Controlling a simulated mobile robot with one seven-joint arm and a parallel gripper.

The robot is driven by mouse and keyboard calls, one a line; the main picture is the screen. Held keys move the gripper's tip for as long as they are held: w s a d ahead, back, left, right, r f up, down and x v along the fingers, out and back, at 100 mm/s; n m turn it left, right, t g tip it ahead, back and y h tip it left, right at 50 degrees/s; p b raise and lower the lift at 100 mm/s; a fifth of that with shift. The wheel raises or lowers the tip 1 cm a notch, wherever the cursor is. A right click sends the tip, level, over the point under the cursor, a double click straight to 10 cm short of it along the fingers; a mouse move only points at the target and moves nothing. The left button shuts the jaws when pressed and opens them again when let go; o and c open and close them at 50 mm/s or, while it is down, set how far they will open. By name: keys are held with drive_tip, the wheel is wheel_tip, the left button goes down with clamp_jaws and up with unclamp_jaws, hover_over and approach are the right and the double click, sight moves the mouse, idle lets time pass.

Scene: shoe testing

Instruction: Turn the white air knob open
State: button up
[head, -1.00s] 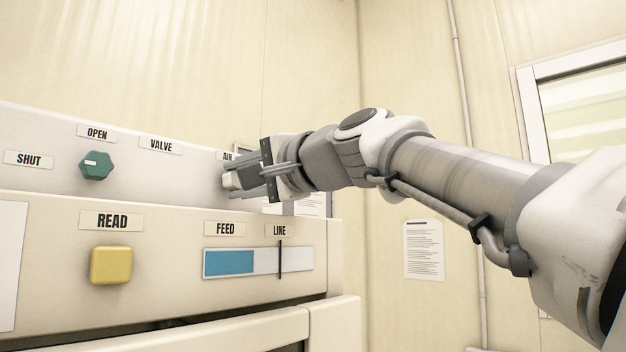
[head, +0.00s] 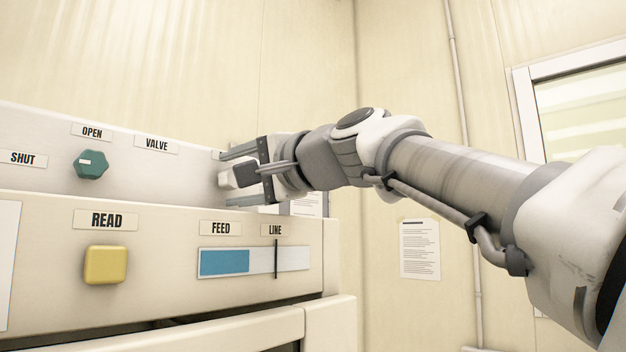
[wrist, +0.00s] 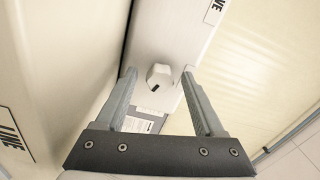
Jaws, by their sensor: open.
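The white air knob (wrist: 159,76) shows in the wrist view as a faceted knob with a small dark mark, on a pale panel. My gripper (wrist: 158,88) is open, with one finger on each side of the knob and a visible gap on both sides. In the head view my gripper (head: 226,179) is at the right end of the upper panel, its fingers spread above and below the white knob (head: 225,181). How deep the knob sits between the fingers is hard to tell. The knob's own labels are hidden in the head view.
A green valve knob (head: 91,164) sits on the upper panel (head: 150,178), with OPEN and SHUT labels near it. Below are a yellow READ button (head: 105,265) and a blue FEED bar (head: 225,262). A paper sheet (head: 420,249) hangs on the wall.

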drive_tip(key=b+v, duration=0.4)
drive_tip(key=v, duration=1.3)
drive_tip(key=shift+s+d, duration=0.1)
drive_tip(key=shift+s, duration=0.05)
drive_tip(key=w+d+f+g+h, duration=0.1)
drive_tip(key=d+f+h, duration=0.25)
drive_tip(key=f, duration=0.95)
drive_tip(key=w+d+f+g+h, duration=0.15)
drive_tip(key=f+h, duration=0.25)
drive_tip(key=f, duration=0.9)
drive_tip(key=s+d+f+n+g+h, duration=0.1)
drive_tip(key=s+d+f+h, duration=0.1)
drive_tip(key=f, duration=0.6)
drive_tip(key=s+d+f+n+g+h, duration=0.1)
drive_tip(key=s+d+f, duration=0.3)
drive_tip(key=f, duration=0.5)
drive_tip(key=s+d+f+n+g+h, duration=0.1)
drive_tip(key=s+d+f+n+h, duration=0.2)
drive_tip(key=f, duration=0.6)
drive_tip(key=shift+s, duration=0.85)
drive_tip(key=shift+a+f+g, duration=0.1)
drive_tip(key=shift+f+g, duration=0.05)
drive_tip(key=shift+g, duration=0.1)
drive_tip(key=c, duration=0.3)
drive_tip(key=shift+a+n, duration=0.15)
drive_tip(key=shift+n, duration=0.15)
